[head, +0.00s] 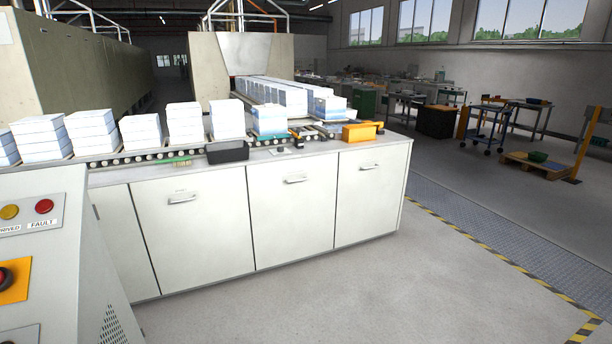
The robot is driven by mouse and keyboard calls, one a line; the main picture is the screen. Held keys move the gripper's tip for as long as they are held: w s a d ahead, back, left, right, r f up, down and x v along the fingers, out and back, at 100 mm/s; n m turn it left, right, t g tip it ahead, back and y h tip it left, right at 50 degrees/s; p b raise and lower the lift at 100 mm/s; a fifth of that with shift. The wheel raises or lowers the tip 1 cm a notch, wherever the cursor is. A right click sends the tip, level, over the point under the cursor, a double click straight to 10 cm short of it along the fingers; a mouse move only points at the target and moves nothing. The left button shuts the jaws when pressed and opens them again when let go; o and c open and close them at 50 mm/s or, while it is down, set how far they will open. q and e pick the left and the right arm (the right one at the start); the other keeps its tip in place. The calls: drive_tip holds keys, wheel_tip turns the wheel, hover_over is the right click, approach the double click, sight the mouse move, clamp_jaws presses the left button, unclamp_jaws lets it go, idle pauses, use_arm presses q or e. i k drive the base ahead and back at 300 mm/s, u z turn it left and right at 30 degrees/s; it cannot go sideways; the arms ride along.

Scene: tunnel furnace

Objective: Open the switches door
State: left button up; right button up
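A white cabinet front with several shut doors stands ahead in the head view. Its left door (192,235), middle door (292,208) and right door (366,195) are flush and closed. The left door has a silver handle (182,199) near its top, and the middle door has a similar handle (296,180). No label naming the switches door can be read on these doors. At the left edge a grey control console (70,250) carries a yellow button and a red button marked FAULT. Neither of my grippers is in view.
Stacks of white blocks (185,124) stand on a roller conveyor behind the cabinet top. A black tray (227,151) and an orange box (359,132) sit on the top. Open grey floor (380,295) lies in front, bordered by a yellow-black stripe (480,252).

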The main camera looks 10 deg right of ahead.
sight(370, 181)
drive_tip(key=z, duration=0.8)
drive_tip(key=i, duration=1.75)
drive_tip(key=z, duration=0.65)
drive_tip(key=i, duration=2.25)
drive_tip(key=u, duration=0.1)
